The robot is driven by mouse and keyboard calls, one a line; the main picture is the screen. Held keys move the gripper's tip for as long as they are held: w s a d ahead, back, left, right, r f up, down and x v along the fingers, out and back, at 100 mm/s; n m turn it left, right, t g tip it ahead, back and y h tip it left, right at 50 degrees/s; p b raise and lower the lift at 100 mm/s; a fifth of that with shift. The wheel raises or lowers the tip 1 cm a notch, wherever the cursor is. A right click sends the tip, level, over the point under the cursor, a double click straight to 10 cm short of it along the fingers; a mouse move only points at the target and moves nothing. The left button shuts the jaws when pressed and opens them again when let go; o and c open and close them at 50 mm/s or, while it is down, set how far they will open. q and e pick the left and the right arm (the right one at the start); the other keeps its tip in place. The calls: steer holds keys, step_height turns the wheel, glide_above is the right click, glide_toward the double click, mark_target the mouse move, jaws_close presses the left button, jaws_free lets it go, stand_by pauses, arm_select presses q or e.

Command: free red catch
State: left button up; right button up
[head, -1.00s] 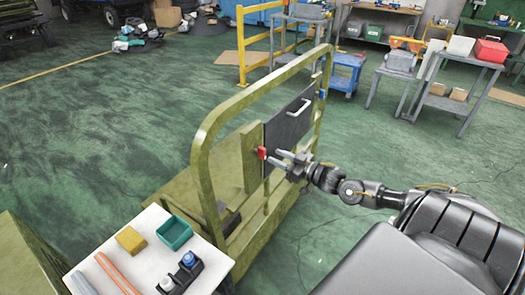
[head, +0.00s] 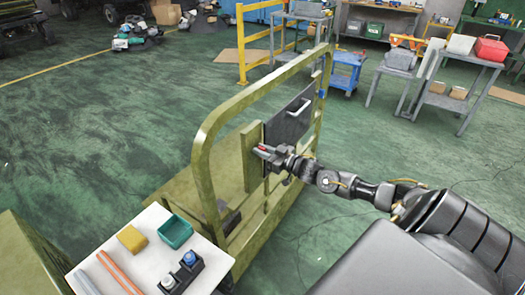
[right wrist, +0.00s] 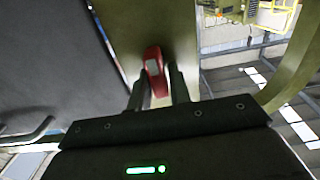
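The red catch (head: 264,148) is on the near side of the dark panel (head: 290,122), by the olive post of the cart frame. My right gripper (head: 263,151) reaches it from the right, with a finger on each side. In the right wrist view the red catch (right wrist: 155,72) sits between the two fingertips (right wrist: 158,88), which look close against its sides. The fingers look shut on it, though contact is partly hidden. My left gripper is in neither view.
The olive cart frame (head: 205,170) surrounds the panel, which has a pale handle (head: 299,107). A white table (head: 145,255) with a teal bin (head: 175,232), a yellow block (head: 131,239) and rods stands in front. Green floor is open left and right.

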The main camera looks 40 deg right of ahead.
jaws_close()
steer(key=n, duration=0.4)
steer(key=shift+a, duration=0.2)
steer(key=n+b, duration=0.1)
steer(key=n, duration=0.3)
steer(key=f+n+b, duration=0.1)
steer(key=n+b, duration=0.1)
steer(key=n, duration=0.3)
steer(key=n+b, duration=0.1)
steer(key=n, duration=0.3)
steer(key=shift+s+a+f+n, duration=0.15)
steer(key=shift+s+a+n, duration=0.05)
steer(key=shift+a+n, duration=0.2)
